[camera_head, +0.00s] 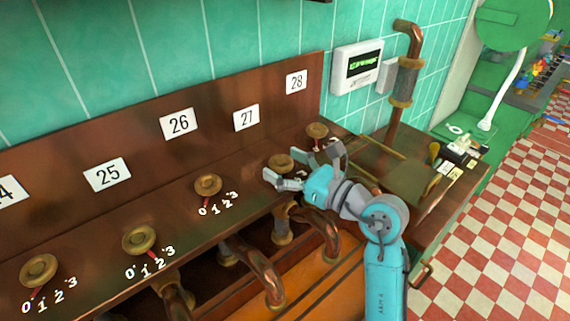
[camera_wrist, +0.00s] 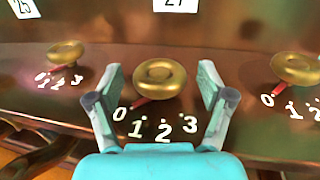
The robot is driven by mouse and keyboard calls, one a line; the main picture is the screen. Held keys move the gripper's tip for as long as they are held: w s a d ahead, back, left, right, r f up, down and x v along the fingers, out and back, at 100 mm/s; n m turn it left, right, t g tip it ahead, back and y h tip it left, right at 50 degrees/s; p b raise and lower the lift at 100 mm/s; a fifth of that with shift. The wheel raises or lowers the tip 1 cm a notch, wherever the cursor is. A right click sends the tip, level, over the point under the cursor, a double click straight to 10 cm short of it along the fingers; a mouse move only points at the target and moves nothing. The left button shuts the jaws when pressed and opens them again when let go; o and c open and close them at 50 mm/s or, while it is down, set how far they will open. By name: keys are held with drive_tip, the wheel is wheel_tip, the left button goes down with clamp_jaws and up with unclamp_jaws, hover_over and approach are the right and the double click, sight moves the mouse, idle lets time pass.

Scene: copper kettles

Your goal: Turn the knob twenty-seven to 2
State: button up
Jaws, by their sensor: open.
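Knob twenty-seven (camera_wrist: 159,77) is a round brass knob below the label 27 (camera_wrist: 182,3), on a copper panel. Its red pointer (camera_wrist: 142,101) points toward 0 on the scale 0, 1, 2, 3 printed in front of it. The numeral 2 (camera_wrist: 163,131) is at the front of the knob. My gripper (camera_wrist: 160,76) is open, with one finger on each side of the knob and visible gaps between. In the head view my gripper (camera_head: 302,166) is at the same knob (camera_head: 280,162), below the label 27 (camera_head: 246,117), and hides its scale.
Similar knobs stand on both sides: one under 26 (camera_head: 208,185) and one under 28 (camera_head: 317,130). Copper pipes (camera_head: 262,275) run below the panel. A wall box (camera_head: 357,67) and a vertical pipe (camera_head: 401,85) are behind, at the right.

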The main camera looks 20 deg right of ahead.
drive_tip(key=c, duration=1.2)
drive_tip(key=shift+o, duration=0.2)
drive_tip(key=shift+n+g+y, duration=0.6)
drive_tip(key=shift+n+y, duration=0.1)
drive_tip(key=shift+y, duration=0.2)
drive_tip(key=o, duration=1.2)
drive_tip(key=shift+c, duration=0.2)
drive_tip(key=v, duration=1.2)
drive_tip(key=shift+w+d, duration=0.1)
